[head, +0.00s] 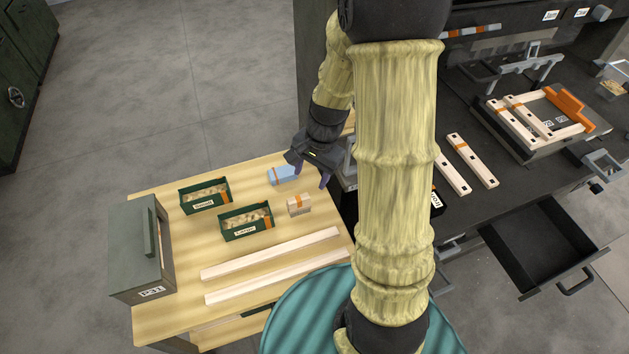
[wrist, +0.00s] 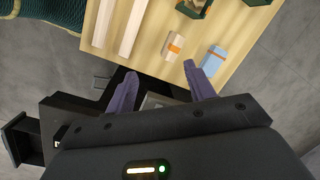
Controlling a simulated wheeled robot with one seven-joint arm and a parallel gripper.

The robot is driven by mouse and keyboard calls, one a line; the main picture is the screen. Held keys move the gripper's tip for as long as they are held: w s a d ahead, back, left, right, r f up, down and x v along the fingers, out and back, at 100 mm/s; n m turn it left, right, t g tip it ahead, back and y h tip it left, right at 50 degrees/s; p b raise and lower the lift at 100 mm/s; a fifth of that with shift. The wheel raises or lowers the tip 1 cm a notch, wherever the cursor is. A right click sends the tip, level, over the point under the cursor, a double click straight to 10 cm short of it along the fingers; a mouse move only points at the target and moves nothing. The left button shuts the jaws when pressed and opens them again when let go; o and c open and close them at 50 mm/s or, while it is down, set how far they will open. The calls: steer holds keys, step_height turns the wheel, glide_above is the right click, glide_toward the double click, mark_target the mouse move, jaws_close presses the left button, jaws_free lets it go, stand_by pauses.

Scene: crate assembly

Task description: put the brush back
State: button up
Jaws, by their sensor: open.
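I cannot make out a brush for certain in either view. I cannot tell whether either block is a brush.
The wooden table (head: 180,315) holds two green bins (head: 247,236), a grey-green case (head: 140,262) and two long pale bars (head: 270,254). The dark bench (head: 455,215) on the right carries slats, a partly built crate (head: 540,125) and an open drawer (head: 545,255). My arm hides the middle.

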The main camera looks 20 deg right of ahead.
steer(key=s+a+r+n+t+h, duration=0.2)
steer(key=s+r+n, duration=0.5)
steer(key=n, duration=0.3)
steer(key=shift+s+a+r, duration=0.2)
steer(key=shift+s+r, duration=0.1)
steer(key=shift+s, duration=0.4)
steer(key=shift+s, duration=0.1)
